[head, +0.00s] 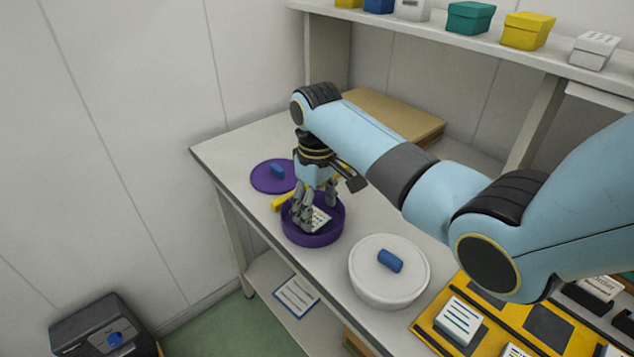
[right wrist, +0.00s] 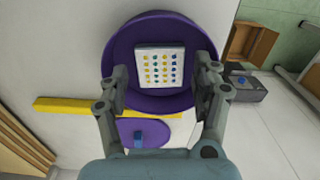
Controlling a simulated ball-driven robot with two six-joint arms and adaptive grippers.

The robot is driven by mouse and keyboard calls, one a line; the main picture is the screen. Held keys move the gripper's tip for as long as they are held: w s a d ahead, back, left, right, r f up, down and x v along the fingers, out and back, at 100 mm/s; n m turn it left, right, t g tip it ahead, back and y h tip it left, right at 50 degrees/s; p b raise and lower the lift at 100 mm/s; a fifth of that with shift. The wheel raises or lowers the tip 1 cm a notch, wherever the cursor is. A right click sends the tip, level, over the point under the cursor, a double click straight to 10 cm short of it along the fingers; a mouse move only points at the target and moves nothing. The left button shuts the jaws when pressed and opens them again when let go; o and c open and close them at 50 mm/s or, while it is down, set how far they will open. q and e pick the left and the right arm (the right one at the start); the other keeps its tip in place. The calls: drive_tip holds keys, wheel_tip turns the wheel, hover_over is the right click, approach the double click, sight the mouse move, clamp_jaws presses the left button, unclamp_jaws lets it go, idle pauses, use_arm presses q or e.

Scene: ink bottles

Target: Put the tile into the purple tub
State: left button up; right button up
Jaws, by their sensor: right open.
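The purple tub (head: 312,239) stands open on the table in the head view, and it also fills the upper middle of the right wrist view (right wrist: 125,48). The tile (head: 319,218) is white; in the right wrist view (right wrist: 161,67) its face shows rows of yellow and blue dots. It lies within the tub's rim, apparently on its floor. My right gripper (head: 315,212) reaches down into the tub, its fingers open on either side of the tile, with gaps visible in the right wrist view (right wrist: 162,72). My left gripper is not in view.
A purple lid (head: 264,180) with a blue handle and a yellow bar (head: 281,202) lie beside the tub. A white lidded tub (head: 378,287) stands nearer. A yellow board (head: 428,327) with tiles is front right. Cardboard (head: 400,117) lies behind, below a shelf of boxes.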

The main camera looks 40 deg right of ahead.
sight(317, 221)
wheel_tip(317, 221, up, 9)
drive_tip(key=shift+r, duration=0.15)
idle(0.6)
